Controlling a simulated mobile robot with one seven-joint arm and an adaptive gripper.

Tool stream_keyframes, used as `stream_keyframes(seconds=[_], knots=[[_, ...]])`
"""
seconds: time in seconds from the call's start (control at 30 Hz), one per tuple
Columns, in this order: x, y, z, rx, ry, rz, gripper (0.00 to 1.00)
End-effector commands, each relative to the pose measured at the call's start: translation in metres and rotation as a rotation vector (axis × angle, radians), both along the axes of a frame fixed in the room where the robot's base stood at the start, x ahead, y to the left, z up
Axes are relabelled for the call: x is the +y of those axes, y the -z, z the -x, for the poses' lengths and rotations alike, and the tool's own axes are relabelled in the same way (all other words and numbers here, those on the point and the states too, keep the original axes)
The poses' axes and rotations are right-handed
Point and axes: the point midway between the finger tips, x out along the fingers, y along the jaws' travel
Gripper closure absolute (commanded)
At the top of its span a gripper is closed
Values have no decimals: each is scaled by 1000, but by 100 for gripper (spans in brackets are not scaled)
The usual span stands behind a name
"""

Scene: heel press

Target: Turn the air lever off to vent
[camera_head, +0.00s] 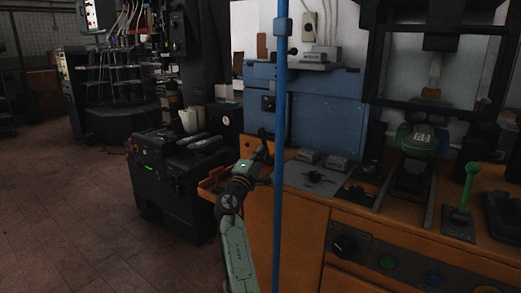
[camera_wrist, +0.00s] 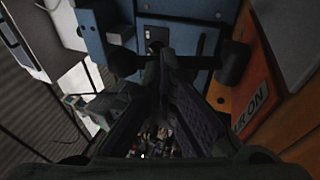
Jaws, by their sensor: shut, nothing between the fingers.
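In the wrist view a dark bar with thick rounded ends, which looks like the air lever (camera_wrist: 235,63), lies crosswise at my fingertips. Beside it an orange panel carries a white label (camera_wrist: 252,108) ending in "ON"; the rest of the label is hidden. My gripper (camera_wrist: 163,58) is shut and empty, its tips at or very close to the bar's middle; I cannot tell whether they touch. In the head view my gripper (camera_head: 263,145) is at the left end of the orange bench, and the lever cannot be told apart from it.
A blue upright pole (camera_head: 281,120) stands close right of my gripper. Behind is a blue cabinet (camera_head: 322,95). The orange bench (camera_head: 300,215) carries a green-handled lever (camera_head: 470,180) at right. A black machine (camera_head: 175,165) stands at left; the floor (camera_head: 75,225) there is clear.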

Motion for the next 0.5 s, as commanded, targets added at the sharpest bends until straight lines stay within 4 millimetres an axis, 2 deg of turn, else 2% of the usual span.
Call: stream_keyframes(seconds=[0.5], knots=[[-2,-3,-5,2,0,-2,100]])
